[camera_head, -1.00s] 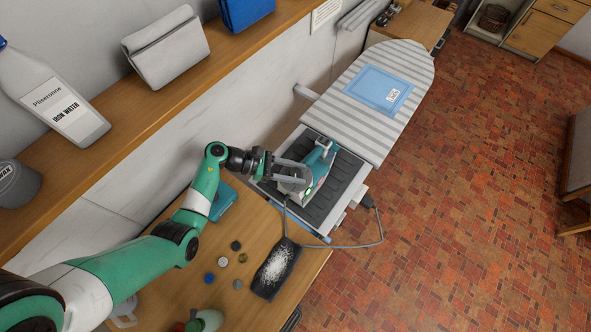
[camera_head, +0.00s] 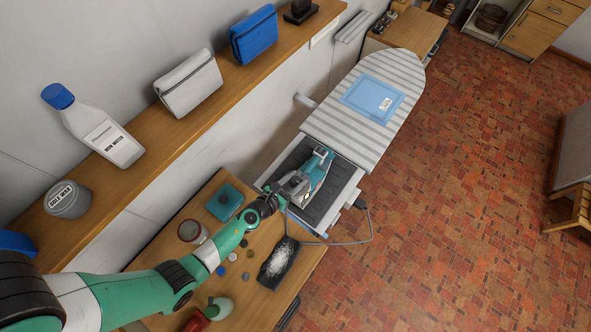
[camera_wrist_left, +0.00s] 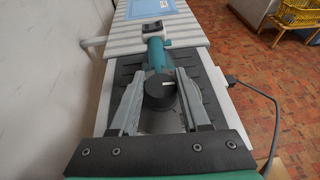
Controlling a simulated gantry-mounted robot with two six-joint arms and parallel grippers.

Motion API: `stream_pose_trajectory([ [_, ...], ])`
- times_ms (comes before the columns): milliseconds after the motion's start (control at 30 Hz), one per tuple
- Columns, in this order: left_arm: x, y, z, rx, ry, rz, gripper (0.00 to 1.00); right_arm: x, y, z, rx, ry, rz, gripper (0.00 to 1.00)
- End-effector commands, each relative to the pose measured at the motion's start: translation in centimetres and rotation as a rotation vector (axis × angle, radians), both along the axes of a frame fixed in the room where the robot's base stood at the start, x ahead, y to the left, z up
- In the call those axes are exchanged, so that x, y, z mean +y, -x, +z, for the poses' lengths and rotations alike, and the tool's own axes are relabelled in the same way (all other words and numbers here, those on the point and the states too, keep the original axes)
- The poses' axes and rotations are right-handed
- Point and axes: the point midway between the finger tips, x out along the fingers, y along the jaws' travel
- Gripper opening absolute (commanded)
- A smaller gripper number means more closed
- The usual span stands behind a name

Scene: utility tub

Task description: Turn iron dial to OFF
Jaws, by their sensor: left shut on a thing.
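The teal and grey iron (camera_head: 312,177) rests on the dark ribbed pad (camera_head: 327,205) at the near end of the ironing board. In the left wrist view the iron's round dark dial (camera_wrist_left: 160,93) sits between the fingertips, with a pale mark on its top. My left gripper (camera_wrist_left: 160,92) is shut on the dial, one finger on each side. In the head view the same gripper (camera_head: 290,192) reaches the iron from the left, and its fingers hide the dial. Any lettering around the dial is too small to read. My right gripper is not in view.
A striped ironing board (camera_head: 370,100) with a folded blue cloth (camera_head: 372,101) extends behind the iron. A grey cord (camera_head: 345,242) loops at its right. A shelf (camera_head: 165,125) runs along the wall.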

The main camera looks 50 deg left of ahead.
Motion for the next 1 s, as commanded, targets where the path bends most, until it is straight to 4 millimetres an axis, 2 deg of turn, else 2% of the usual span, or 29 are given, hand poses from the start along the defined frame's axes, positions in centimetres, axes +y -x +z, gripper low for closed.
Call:
stream_pose_trajectory([
  [33,-0.4,0.0,0.5,0.005,0.004,0.035,0.00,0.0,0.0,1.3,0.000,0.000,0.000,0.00],
  [233,-0.3,-0.1,0.2,0.001,0.000,0.224,0.00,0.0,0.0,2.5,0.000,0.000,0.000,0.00],
  [600,-0.1,-0.2,-0.2,-0.002,-0.001,0.513,0.00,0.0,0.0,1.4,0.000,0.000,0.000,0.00],
  [1000,0.0,0.0,-0.1,0.001,-0.001,0.638,0.00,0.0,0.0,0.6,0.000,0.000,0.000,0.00],
])
